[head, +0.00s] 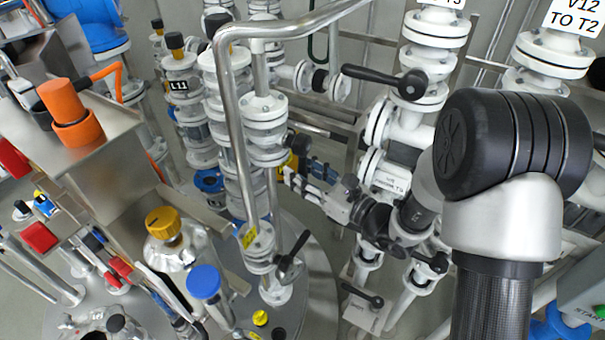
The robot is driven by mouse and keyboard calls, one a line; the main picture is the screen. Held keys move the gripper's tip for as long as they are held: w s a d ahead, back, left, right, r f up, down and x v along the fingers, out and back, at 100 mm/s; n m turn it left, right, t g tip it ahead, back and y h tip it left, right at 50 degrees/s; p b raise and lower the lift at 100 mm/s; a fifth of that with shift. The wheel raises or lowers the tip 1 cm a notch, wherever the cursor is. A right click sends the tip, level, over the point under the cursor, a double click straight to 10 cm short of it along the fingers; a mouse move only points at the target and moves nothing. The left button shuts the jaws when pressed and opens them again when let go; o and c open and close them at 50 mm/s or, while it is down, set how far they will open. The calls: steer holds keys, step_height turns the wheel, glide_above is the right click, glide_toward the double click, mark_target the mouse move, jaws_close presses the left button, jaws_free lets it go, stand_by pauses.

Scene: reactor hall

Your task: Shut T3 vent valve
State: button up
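My gripper (300,178) reaches in from the right and points left, in the middle of the head view. Its fingers are small and dark against the pipework, and I cannot tell how far apart they are. A yellow part (287,164) with a dark knob (298,144) shows just beyond the fingertips. I cannot tell whether the fingers touch it. No readable label names the T3 vent valve, so I cannot say which handle it is.
A bent steel rail (233,120) stands left of my gripper. A black lever (385,78) sits on white pipework above it, and another lever (291,257) is below. A steel box with an orange knob (72,110) stands at left. Room among the pipes is tight.

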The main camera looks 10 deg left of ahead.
steer(key=shift+a, duration=0.1)
steer(key=shift+c, duration=0.4)
jaws_close()
stand_by(0.4)
